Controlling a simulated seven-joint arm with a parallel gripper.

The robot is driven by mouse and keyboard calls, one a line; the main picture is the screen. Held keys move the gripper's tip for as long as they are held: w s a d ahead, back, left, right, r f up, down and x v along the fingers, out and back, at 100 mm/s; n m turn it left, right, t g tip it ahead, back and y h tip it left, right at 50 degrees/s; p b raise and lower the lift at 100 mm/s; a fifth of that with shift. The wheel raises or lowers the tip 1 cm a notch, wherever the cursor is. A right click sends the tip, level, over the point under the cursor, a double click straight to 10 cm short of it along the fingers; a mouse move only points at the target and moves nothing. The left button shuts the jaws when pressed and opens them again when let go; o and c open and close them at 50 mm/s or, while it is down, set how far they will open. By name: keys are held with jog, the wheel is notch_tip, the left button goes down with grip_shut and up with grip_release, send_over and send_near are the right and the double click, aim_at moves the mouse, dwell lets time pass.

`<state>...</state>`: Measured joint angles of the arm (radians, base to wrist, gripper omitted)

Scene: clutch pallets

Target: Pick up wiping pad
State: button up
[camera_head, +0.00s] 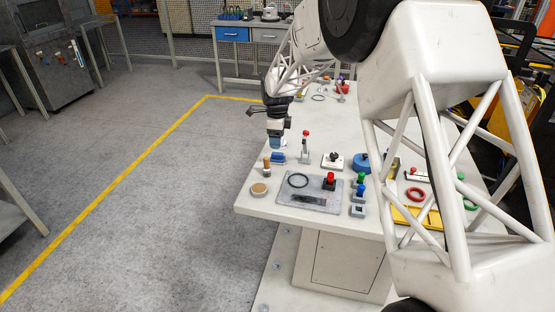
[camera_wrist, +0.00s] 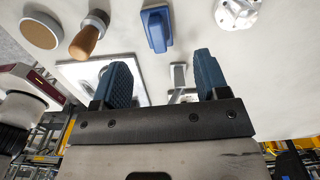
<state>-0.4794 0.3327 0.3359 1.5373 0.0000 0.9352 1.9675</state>
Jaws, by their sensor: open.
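The blue piece with a raised grip, which looks like the wiping pad (camera_head: 278,158), lies on the white table near its left edge. It also shows in the wrist view (camera_wrist: 156,30), beyond the fingertips and between their lines. My gripper (camera_head: 277,143) is above and just behind the pad in the head view, with its fingers pointing down. In the wrist view its two blue fingers (camera_wrist: 160,75) stand wide apart. Nothing is held between them, and the pad appears clear of both fingers.
A wooden-handled tool (camera_head: 267,164) and a tan-topped disc (camera_head: 259,189) are close to the pad. A red-knobbed lever (camera_head: 305,146) stands to its right. A grey plate (camera_head: 290,200) with a black ring lies in front. Several coloured parts crowd the right side.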

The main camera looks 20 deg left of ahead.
aim_at(278, 153)
jog(key=shift+f, duration=1)
jog(key=shift+f, duration=0.15)
jog(key=shift+s+d+f, duration=0.1)
jog(key=shift+f, duration=2.35)
jog(key=c, duration=1)
jog(key=shift+r, duration=0.1)
jog(key=shift+c, duration=0.2)
